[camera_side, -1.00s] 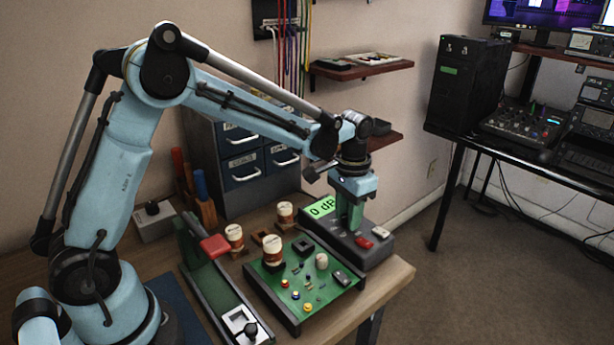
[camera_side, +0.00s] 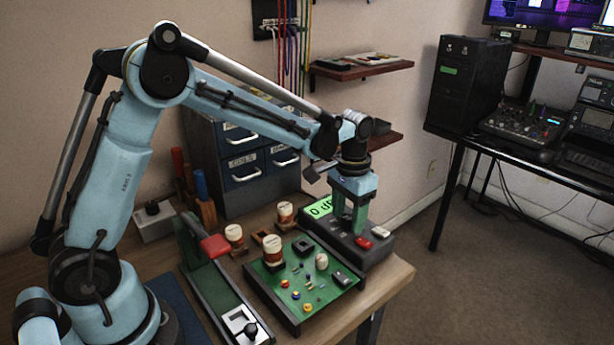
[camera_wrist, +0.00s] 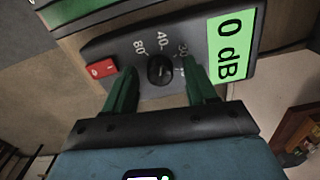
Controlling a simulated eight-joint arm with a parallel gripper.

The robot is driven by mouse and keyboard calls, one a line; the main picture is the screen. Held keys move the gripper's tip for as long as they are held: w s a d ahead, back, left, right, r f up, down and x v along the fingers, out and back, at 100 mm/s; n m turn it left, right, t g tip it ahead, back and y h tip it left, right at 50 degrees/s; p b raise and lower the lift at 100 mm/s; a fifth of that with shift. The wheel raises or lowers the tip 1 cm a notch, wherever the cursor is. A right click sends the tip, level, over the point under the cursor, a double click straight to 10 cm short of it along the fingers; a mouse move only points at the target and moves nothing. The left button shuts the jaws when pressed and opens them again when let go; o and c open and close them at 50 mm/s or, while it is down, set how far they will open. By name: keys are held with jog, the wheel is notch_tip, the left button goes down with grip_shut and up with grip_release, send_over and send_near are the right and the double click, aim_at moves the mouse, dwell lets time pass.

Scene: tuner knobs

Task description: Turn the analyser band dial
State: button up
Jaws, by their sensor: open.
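The analyser (camera_side: 368,255) is a dark grey box at the right end of the bench, with a green screen (camera_wrist: 231,45) reading "0 dB". Its black band dial (camera_wrist: 160,69) shows in the wrist view, with marks 80, 40 and a partly covered third one around it. My gripper (camera_wrist: 158,77) is open over the panel, its two green fingers on either side of the dial with gaps between. It also shows in the side view (camera_side: 350,228), where the fingers hide the dial. I cannot tell how far the fingertips are above the panel.
A red switch (camera_wrist: 102,68) sits beside the dial on the panel. A green circuit board (camera_side: 300,285) with small parts lies left of the analyser. A red-handled device (camera_side: 215,247) and several labelled spools stand further left. A drawer cabinet (camera_side: 240,165) is behind.

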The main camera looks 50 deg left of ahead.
aim_at(347, 217)
notch_tip(347, 217, up, 12)
dwell(0.6)
jog(key=shift+s+r, duration=0.1)
jog(key=s+a+f+t, duration=0.1)
jog(key=s+t, duration=0.2)
jog(key=s, duration=0.5)
jog(key=s+a+f+n+t, duration=0.1)
jog(key=s+t, duration=0.3)
jog(key=s, duration=0.4)
jog(key=shift+f, duration=0.75)
jog(key=shift+w, duration=0.15)
